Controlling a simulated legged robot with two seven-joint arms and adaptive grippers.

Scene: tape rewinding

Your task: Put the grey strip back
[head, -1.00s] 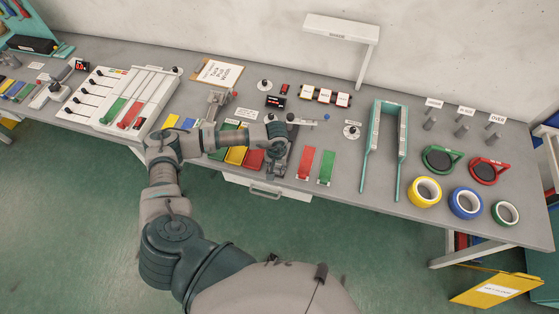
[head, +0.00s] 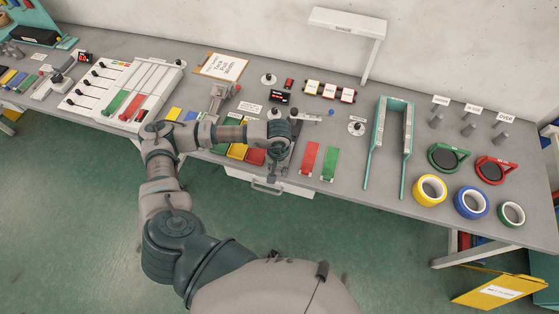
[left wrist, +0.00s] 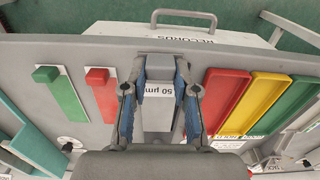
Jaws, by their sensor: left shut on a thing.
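The grey strip (left wrist: 157,112), with a "50 µm" label, lies between the fingers of my left gripper (left wrist: 160,68) in the left wrist view. My left gripper (head: 277,176) is shut on its grey end block near the front edge of the bench. In the head view the hand hides most of the strip. I cannot tell whether the strip touches the bench. A red strip (head: 308,158) and a green strip (head: 330,164) lie to the right of the gripper. My right gripper is not in view.
Red (left wrist: 225,93), yellow and green trays lie on the strip's other side. A drawer (left wrist: 212,33) labelled RECORDS is below the bench edge. A teal frame (head: 378,150), tape rolls (head: 430,189) and pegs stand to the right. A slotted white board (head: 122,92) is at the left.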

